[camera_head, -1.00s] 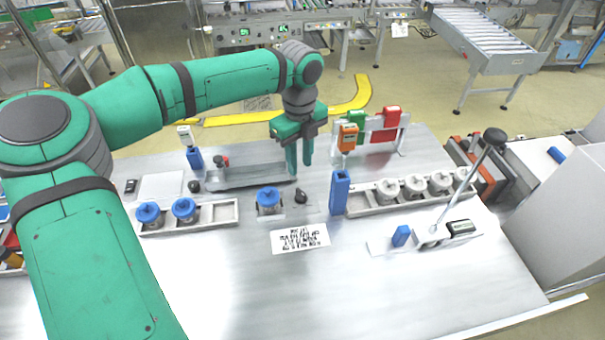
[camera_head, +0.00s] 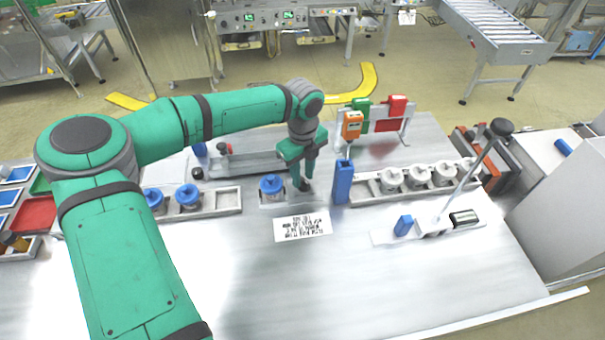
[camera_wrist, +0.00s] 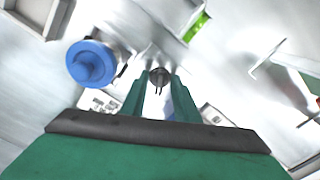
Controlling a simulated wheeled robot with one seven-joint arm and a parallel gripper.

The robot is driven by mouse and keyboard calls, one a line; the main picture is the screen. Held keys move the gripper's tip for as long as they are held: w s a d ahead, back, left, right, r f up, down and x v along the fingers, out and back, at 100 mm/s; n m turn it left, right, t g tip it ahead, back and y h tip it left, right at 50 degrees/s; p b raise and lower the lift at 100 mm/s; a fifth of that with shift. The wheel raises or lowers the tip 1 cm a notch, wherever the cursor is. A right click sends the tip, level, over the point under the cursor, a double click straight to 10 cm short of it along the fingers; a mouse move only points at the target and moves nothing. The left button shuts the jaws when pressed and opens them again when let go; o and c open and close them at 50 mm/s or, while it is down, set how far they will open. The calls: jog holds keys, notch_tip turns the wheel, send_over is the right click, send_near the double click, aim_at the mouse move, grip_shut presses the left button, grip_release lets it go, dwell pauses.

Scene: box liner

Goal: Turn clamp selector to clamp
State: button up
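The clamp selector appears to be the small dark knob (camera_head: 305,186) beside a blue-lidded jar (camera_head: 271,186) on a small grey fixture. My gripper (camera_head: 304,178) points down right over the knob and partly hides it in the head view. In the wrist view, the knob (camera_wrist: 159,76) shows between the two green fingertips (camera_wrist: 160,82), with a small gap on each side. The fingers are apart, and I see no clear contact with the knob. The jar's blue lid (camera_wrist: 91,64) is just left of the fingers in the wrist view.
A printed card (camera_head: 302,226) lies in front of the fixture. A blue upright block (camera_head: 342,182) stands close to the right of my gripper. A rack of white-lidded jars (camera_head: 420,178) lies farther right. The front middle of the table is clear.

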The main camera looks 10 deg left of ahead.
jog(key=shift+w, duration=0.1)
grip_shut()
jog(key=shift+a, duration=0.15)
jog(key=shift+d+m, duration=0.2)
jog(key=shift+m, duration=0.5)
jog(key=m, duration=0.4)
jog(key=shift+d, duration=0.1)
jog(key=m, duration=0.6)
jog(key=shift+d, duration=0.15)
jog(key=shift+m, duration=0.4)
